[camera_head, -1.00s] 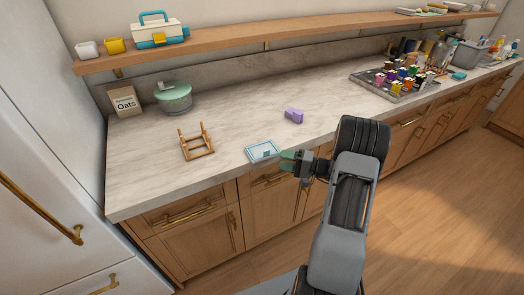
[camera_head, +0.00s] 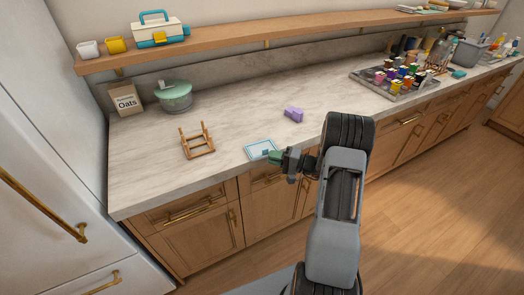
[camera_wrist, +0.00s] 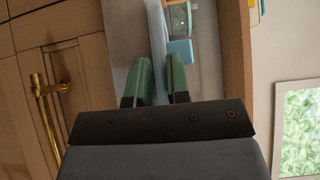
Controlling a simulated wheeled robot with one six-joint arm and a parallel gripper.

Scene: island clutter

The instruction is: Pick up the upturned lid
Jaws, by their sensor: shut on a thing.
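The upturned lid (camera_head: 261,150) is a light blue rectangle with a raised rim and a pale inside. It lies at the front edge of the counter in the head view. My gripper (camera_head: 275,158), with green fingers, is at its front right edge. In the wrist view a pale blue strip, the lid's edge (camera_wrist: 157,38), runs between the two fingers (camera_wrist: 159,80). The fingers are shut on this edge. The fingertips' exact contact is partly hidden, and I cannot tell whether the lid is clear of the counter.
A green lidded pot (camera_head: 174,98) and an oats box (camera_head: 125,100) stand at the back left. A tray (camera_head: 405,95) with several coloured items is farther right.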

